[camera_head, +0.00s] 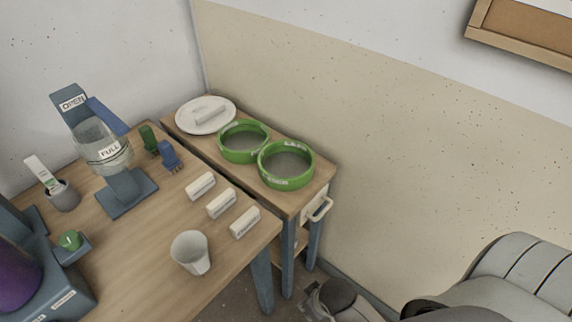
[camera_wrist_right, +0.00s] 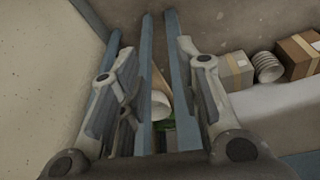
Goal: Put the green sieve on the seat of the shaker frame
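Two green sieves with mesh bottoms stand side by side on a narrow wooden side table (camera_head: 278,204). One green sieve (camera_head: 286,182) is nearer its front end; the other green sieve (camera_head: 243,155) is just behind it. Both have small labels that I cannot read. My right gripper (camera_head: 318,301) is low at the bottom of the head view, below and in front of the side table, apart from the sieves. In the right wrist view my right gripper (camera_wrist_right: 155,50) is open and empty, with blue table legs beyond its fingers. I cannot pick out the shaker frame for sure. My left gripper is not in view.
A white plate (camera_head: 186,122) lies behind the sieves. The wooden worktable (camera_head: 150,262) on the left holds a white cup (camera_head: 190,254), white labelled blocks (camera_head: 221,204), a blue stand (camera_head: 126,193) and a blue machine (camera_head: 62,296). Boxes (camera_wrist_right: 238,70) show in the wrist view.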

